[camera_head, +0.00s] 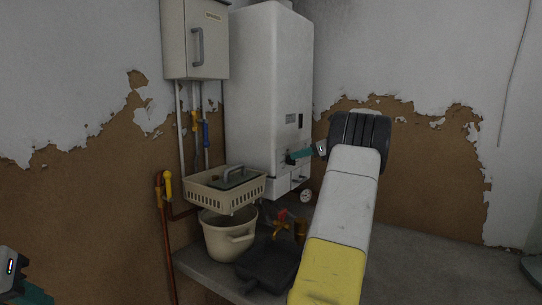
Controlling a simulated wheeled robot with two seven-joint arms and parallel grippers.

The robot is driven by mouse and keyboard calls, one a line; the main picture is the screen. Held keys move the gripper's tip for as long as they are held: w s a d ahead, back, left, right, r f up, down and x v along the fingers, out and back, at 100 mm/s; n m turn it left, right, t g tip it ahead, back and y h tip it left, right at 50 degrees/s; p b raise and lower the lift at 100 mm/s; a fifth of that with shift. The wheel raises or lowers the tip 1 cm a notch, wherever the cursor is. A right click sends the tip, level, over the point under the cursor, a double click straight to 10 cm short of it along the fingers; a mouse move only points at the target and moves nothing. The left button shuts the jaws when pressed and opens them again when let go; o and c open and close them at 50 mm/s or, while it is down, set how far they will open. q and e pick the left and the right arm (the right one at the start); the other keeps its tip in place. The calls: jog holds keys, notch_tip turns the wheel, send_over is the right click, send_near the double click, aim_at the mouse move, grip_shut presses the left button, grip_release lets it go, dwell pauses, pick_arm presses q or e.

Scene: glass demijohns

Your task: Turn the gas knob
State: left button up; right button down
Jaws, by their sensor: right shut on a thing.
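The white boiler (268,85) hangs on the wall in the middle of the view. My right gripper (291,158), with teal fingers, is at the lower front of the boiler. It is shut on a small dark part there, which I take for the gas knob; the fingers mostly hide it, and I cannot tell how far it is turned. My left gripper (36,294) shows only in part at the bottom left corner, far from the boiler. I cannot tell whether its fingers are open.
A cream basket (205,196) and a cream pot (222,238) are left of and below the boiler. A dark pan (268,264) lies on the grey counter (215,276). A round gauge (306,196) hangs under the boiler. A grey wall box (196,40) is at upper left.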

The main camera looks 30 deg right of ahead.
jog(key=shift+a, duration=0.1)
jog(key=shift+s+a+f+n+t+h, duration=0.15)
jog(key=shift+a+n+t+h, duration=0.15)
jog(key=shift+n+h, duration=0.45)
jog(key=shift+s+a+f+n+t+h, duration=0.1)
jog(key=shift+a+f+n+t+h, duration=0.25)
jog(key=shift+n, duration=0.85)
jog(key=shift+s+a+n+t+h, duration=0.1)
jog(key=shift+n+t+h, duration=0.4)
jog(key=shift+n, duration=0.45)
jog(key=c, duration=1.5)
grip_release()
jog(key=shift+s, duration=0.1)
